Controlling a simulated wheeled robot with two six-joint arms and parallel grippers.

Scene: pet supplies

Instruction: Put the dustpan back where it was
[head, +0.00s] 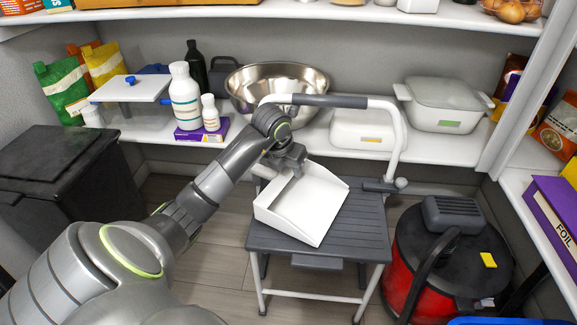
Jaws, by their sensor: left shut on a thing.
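A white dustpan (303,208) is over the grey top of a step stool (352,226), in the middle of the head view. I cannot tell whether the dustpan touches the stool top. My right gripper does not show.
The stool's white handrail (397,132) arches behind the dustpan. A steel bowl (276,88), white bottles (186,97) and a lidded dish (443,103) stand on the shelf. A red and black vacuum (450,255) is right; a dark bin (62,185) is left. Some floor is bare.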

